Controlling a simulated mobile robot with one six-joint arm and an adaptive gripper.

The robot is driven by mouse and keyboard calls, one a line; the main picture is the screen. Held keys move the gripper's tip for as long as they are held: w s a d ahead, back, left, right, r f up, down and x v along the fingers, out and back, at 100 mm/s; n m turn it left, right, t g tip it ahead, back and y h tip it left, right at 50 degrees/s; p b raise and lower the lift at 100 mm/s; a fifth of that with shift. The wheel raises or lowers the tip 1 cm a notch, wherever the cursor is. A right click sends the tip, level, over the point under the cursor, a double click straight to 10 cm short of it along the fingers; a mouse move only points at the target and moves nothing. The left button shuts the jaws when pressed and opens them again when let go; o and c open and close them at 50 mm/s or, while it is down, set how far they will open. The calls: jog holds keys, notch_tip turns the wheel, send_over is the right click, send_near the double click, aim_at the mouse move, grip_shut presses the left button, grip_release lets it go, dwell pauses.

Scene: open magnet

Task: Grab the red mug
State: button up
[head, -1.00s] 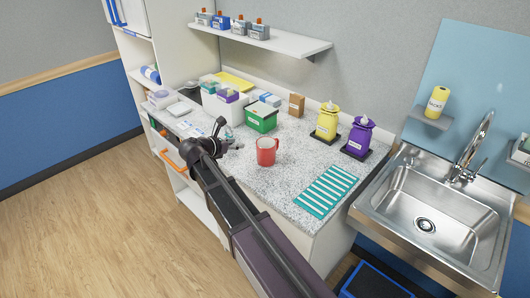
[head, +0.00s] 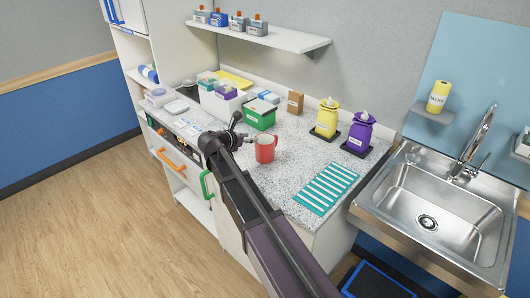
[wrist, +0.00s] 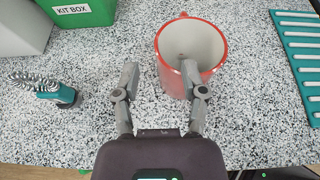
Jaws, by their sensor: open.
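The red mug (head: 265,149) stands upright on the speckled counter, with a pale inside. In the wrist view the mug (wrist: 166,68) is just ahead and to the right of centre, its small handle on the far side. My gripper (wrist: 160,75) is open and empty. Its left finger is left of the mug, over bare counter. Its right finger overlaps the mug's near rim and opening in the picture; I cannot tell whether it is above, inside or touching. In the head view my gripper (head: 244,138) is close to the mug's left side.
A green kit box (head: 259,117) stands behind the mug. A teal striped mat (head: 325,188) lies to the right. Yellow (head: 326,121) and purple (head: 359,134) dispensers stand at the back. The sink (head: 430,205) is far right.

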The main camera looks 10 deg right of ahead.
aim_at(259, 136)
dwell(0.3)
jog(key=shift+b+x, duration=1.1)
jog(key=shift+x, duration=1.7)
grip_shut()
